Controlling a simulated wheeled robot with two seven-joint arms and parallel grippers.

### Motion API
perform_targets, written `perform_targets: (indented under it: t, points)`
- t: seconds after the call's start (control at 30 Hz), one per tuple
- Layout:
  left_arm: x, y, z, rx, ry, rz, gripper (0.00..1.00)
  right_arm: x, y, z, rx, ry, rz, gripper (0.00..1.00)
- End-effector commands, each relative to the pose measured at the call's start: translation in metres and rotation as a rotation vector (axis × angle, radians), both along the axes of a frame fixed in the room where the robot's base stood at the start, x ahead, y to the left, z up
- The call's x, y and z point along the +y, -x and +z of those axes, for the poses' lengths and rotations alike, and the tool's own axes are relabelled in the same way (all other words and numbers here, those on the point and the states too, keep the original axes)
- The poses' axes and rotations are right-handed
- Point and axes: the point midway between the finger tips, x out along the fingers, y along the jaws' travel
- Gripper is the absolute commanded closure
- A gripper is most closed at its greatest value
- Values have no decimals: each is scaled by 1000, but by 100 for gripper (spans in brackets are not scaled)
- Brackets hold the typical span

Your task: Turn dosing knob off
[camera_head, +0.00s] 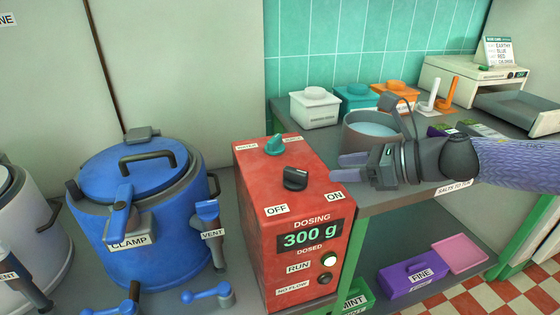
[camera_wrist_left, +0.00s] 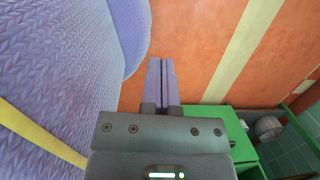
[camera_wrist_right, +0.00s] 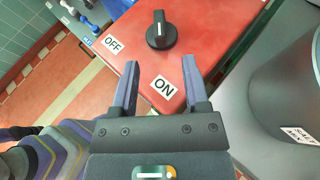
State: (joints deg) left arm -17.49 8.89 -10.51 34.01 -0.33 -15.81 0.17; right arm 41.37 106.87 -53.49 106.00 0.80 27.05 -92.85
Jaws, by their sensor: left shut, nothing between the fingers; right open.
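The black dosing knob (camera_head: 295,178) sits on top of the red dosing box (camera_head: 252,180). The white OFF label (camera_head: 276,209) and ON label (camera_head: 335,196) lie in front of it. The right wrist view shows the knob (camera_wrist_right: 160,32) just beyond the fingertips, its ridge running up and down the picture with a white mark. My right gripper (camera_head: 340,167) is open and empty, to the right of the knob and apart from it. Its fingers (camera_wrist_right: 160,62) reach either side of the ON label. My left gripper (camera_wrist_left: 160,62) is shut and empty, seen only in its wrist view.
A teal knob (camera_head: 274,146) sits farther back on the box, whose display reads 300 g. A blue kettle (camera_head: 150,230) stands left of it. A pot (camera_head: 372,129) of pale blue liquid stands behind my right gripper. Lidded boxes (camera_head: 315,107) line the wall.

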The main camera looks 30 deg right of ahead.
Motion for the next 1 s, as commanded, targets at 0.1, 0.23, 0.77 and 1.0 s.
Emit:
perform_targets:
  t: [0.1, 0.23, 0.77, 1.0]
  points:
    - [1, 0, -1, 1, -1, -1, 100, 9, -13, -8, 3, 1, 5, 41]
    - [-2, 5, -1, 11, 3, 0, 100, 22, -33, -19, 2, -1, 8, 41]
    - [-9, 7, 10, 5, 16, 3, 100, 46, -76, -36, -2, -3, -3, 41]
    - [-7, 3, 9, -2, 12, 1, 100, 47, -77, -38, 1, -2, -3, 41]
